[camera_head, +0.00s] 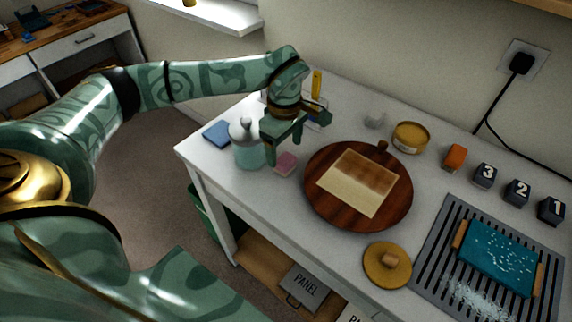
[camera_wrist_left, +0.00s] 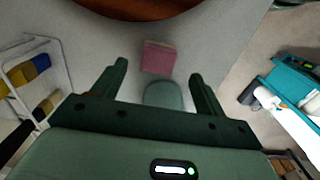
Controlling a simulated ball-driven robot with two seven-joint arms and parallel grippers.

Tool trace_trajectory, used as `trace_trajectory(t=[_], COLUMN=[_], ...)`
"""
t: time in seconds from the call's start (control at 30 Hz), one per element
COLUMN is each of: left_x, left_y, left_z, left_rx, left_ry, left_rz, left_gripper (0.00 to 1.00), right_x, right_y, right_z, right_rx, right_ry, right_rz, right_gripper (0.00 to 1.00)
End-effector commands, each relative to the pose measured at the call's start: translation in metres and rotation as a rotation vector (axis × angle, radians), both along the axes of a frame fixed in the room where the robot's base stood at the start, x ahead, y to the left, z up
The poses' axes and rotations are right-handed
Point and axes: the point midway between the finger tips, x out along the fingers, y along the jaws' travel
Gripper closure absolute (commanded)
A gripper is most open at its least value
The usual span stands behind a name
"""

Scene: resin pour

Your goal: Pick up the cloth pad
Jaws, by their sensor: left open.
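A small pink pad (camera_head: 286,163), which looks like the cloth pad, lies on the white table between the glass jar and the round wooden board. It also shows in the left wrist view (camera_wrist_left: 158,57), beyond and between my fingertips. My left gripper (camera_head: 283,148) is open and empty above the table, close to the pink pad and the jar; I see no contact with the pad. A flat blue piece (camera_head: 216,133) lies near the table's left corner; its material is unclear. My right gripper is not in view.
A jar of pale teal liquid (camera_head: 248,152) stands just left of the pad. The round wooden board (camera_head: 318,205) carries a tan panel (camera_head: 362,184). A rack with blue and yellow items (camera_wrist_left: 28,75) stands close by. A yellow tin (camera_head: 410,138) and slotted grey mat (camera_head: 430,264) are right.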

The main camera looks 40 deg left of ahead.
Motion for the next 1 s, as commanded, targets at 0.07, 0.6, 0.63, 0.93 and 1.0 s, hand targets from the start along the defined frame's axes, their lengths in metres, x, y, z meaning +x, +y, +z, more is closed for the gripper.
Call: trace_trajectory(t=[0.07, 0.6, 0.63, 0.93, 1.0], left_x=[0.0, 0.003, 0.003, 0.003, 0.003], left_y=[-0.001, -0.004, -0.004, -0.003, -0.003], left_z=[-0.007, -0.053, -0.053, -0.053, -0.053], left_rx=[-0.001, -0.001, -0.001, -0.001, -0.001], left_ry=[0.001, 0.0, 0.0, 0.0, 0.0], left_rz=[0.0, -0.001, -0.001, 0.0, 0.0], left_gripper=[0.27, 0.27, 0.27, 0.79, 0.79], right_x=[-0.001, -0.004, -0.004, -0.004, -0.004], right_y=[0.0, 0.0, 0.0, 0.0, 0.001], right_z=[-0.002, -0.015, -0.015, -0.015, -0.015], right_rx=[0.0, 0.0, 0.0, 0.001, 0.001], right_ry=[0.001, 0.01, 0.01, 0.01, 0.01], right_rz=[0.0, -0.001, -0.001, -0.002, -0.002], right_gripper=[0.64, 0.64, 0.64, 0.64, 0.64])
